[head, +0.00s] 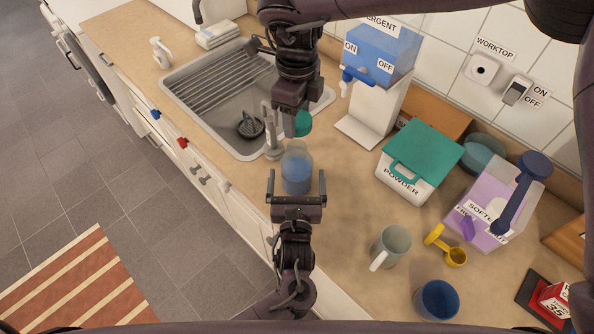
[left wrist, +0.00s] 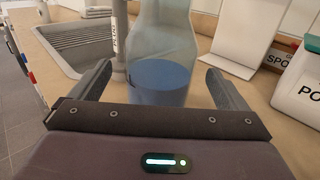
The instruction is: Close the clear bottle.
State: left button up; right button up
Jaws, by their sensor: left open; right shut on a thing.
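The clear bottle (head: 297,172) stands upright on the worktop near the sink's right corner, with blue liquid in it; it also shows in the left wrist view (left wrist: 160,75). My left gripper (head: 297,178) is open at the bottle's near side, its fingers on either side of the bottle's lower part. My right gripper (head: 291,112) comes from above and is shut on a green cap (head: 303,123). The cap is just above the bottle's top in the head view. Whether cap and bottle neck touch cannot be told, and the neck is out of the left wrist view.
The sink (head: 220,90) and its tap (head: 272,130) are left of the bottle. A detergent dispenser (head: 378,75) and a powder box (head: 418,165) stand to the right. A grey mug (head: 391,245), yellow scoop (head: 455,256) and blue cup (head: 437,300) are nearer, right.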

aim_at(296, 147)
pick_arm(q)
jog(key=w, duration=0.3)
jog(key=shift+w+r, duration=0.1)
jog(key=shift+w, duration=0.15)
pick_arm(e)
jog(key=shift+s, duration=0.15)
pick_arm(q)
jog(key=shift+w, duration=0.5)
jog(key=shift+s, duration=0.1)
jog(key=shift+c, duration=0.8)
jog(key=c, duration=1.3)
pick_arm(e)
jog(key=shift+f, duration=2.5)
jog(key=shift+f, duration=0.9)
